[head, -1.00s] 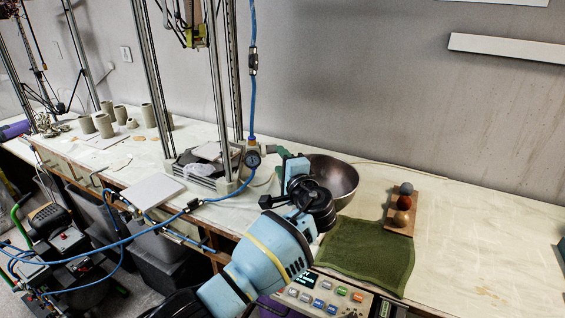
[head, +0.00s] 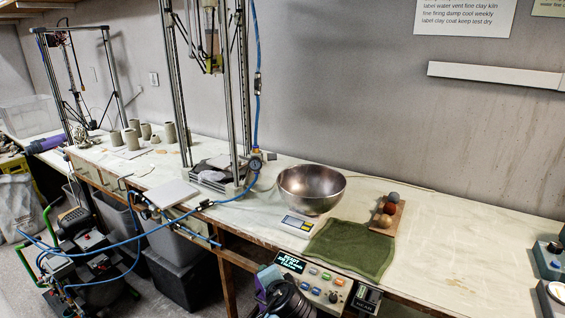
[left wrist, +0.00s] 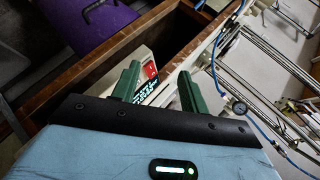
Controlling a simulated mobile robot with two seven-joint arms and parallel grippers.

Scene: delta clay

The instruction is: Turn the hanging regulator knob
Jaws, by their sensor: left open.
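The regulator (head: 255,163) hangs on the blue air hose at the front right post of the clay printer, with a round dark-rimmed gauge on it. Its knob is too small to make out clearly. In the left wrist view the gauge (left wrist: 240,108) shows to the right of the fingers. My left gripper (left wrist: 159,74) is open and empty, its two green fingers apart, with a display panel behind them. It is away from the regulator and touches nothing that I can see. The left gripper's fingers do not show in the head view. My right gripper is in neither view.
A steel bowl (head: 311,188), a small scale (head: 297,226), a green cloth (head: 350,250) and a wooden tray with balls (head: 389,231) stand on the bench. A control panel (head: 318,284) is at its front edge. Blue hose (head: 100,246) crosses to the compressor (head: 75,240).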

